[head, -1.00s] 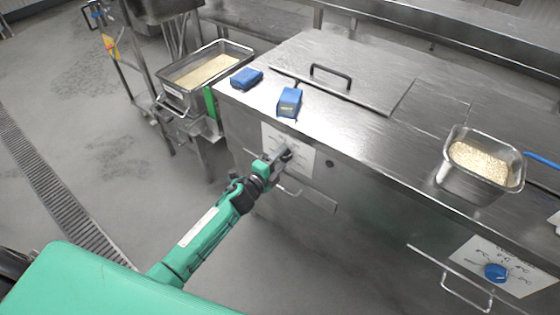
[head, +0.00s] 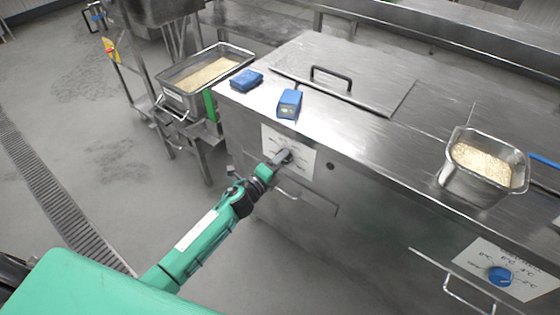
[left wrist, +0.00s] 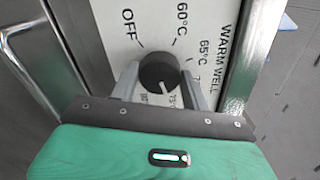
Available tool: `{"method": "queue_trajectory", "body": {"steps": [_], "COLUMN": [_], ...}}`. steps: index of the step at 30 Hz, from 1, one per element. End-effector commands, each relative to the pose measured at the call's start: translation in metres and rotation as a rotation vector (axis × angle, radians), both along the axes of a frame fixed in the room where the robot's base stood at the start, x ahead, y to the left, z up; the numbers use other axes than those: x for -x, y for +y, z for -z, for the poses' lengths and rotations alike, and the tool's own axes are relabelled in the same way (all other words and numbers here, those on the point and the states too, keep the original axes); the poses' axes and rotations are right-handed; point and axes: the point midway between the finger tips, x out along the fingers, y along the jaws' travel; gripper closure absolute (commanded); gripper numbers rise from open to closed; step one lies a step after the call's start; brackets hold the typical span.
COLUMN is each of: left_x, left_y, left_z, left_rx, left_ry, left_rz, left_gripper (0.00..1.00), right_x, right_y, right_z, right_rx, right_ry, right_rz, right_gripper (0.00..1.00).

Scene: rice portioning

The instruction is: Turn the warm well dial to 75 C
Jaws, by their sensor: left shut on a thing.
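The warm well dial (left wrist: 157,70) is a round black knob with a white pointer line on a white plate (left wrist: 112,15) reading WARM WELL. In the left wrist view its pointer aims down and slightly right, toward the 75°C mark, which is partly hidden by my gripper. My left gripper (head: 279,160) is shut on the dial, one finger on each side of it. In the head view the dial (head: 287,155) is on the front of the steel counter, mostly hidden by the gripper. My right gripper is not in view.
A handle (head: 287,193) sits just below the plate. A blue dial (head: 500,277) is on another plate at the right. Two blue items (head: 246,79) (head: 289,104) and a rice pan (head: 449,180) rest on the counter (head: 375,140). A larger rice tray (head: 170,101) stands at the left.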

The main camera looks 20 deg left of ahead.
Motion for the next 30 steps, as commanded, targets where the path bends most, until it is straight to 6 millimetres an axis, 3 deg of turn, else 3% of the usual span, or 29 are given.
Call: {"method": "queue_trajectory", "body": {"steps": [2, 3, 6, 17, 23, 30], "left_x": [0.001, 0.001, 0.001, 0.004, 0.031, 0.075], "left_y": [-0.001, -0.001, -0.001, 0.001, 0.011, 0.027], "left_z": [0.002, 0.002, 0.002, 0.001, 0.002, 0.003], "left_rx": [0.000, 0.000, 0.000, 0.001, 0.000, 0.001], "left_ry": [0.004, 0.004, 0.003, 0.001, 0.003, 0.004], "left_rz": [0.001, 0.001, 0.001, 0.001, 0.001, 0.001], "left_gripper": [0.76, 0.47, 0.32, 0.32, 0.32, 0.32], "right_x": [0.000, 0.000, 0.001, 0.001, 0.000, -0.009], "right_y": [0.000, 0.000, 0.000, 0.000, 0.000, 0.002], "right_z": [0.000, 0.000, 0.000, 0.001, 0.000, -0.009], "right_rx": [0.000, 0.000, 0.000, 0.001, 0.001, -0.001], "right_ry": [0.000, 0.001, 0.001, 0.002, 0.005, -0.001], "right_rz": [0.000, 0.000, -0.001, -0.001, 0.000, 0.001], "right_gripper": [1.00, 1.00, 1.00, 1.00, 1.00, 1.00]}}
